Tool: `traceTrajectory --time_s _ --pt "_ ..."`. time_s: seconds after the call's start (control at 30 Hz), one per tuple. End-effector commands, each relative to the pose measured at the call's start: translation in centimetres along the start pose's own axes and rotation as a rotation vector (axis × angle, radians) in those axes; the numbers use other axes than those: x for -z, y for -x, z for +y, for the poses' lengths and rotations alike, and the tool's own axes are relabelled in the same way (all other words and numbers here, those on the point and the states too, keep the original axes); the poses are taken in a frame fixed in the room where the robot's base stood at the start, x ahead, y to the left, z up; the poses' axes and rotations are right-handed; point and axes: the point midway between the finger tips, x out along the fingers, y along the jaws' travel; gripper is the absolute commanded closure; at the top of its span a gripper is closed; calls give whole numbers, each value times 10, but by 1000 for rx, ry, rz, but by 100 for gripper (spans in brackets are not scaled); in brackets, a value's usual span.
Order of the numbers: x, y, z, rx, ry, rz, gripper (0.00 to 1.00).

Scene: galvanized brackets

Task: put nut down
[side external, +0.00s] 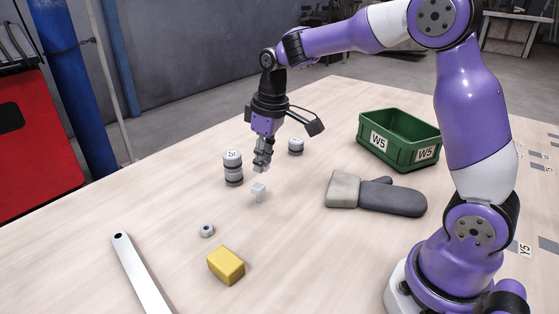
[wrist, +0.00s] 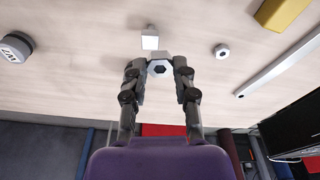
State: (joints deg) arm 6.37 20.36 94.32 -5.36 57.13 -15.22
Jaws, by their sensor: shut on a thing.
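My gripper (side external: 262,164) points down over the middle of the table, a little above it. In the wrist view its two fingers (wrist: 160,72) are shut on a silvery hexagonal nut (wrist: 160,65) with a dark hole. In the side view the held nut is hard to tell from the fingertips. A second nut (side external: 206,230) lies on the wood table, left of and nearer than the gripper; it also shows in the wrist view (wrist: 222,51). A small pale block on a thin stem (side external: 258,188) stands just below the gripper, apart from it in the side view.
A green W5 bin (side external: 369,143) and a grey mitt (side external: 390,196) are right. A yellow block (side external: 226,265) and metal bar (side external: 138,272) are in front.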

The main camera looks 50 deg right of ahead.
Motion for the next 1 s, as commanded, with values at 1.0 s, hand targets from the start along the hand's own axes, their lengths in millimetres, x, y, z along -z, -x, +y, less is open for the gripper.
traceTrajectory --time_s 1.0 --pt "-55 70 145 -148 -869 -9 100"
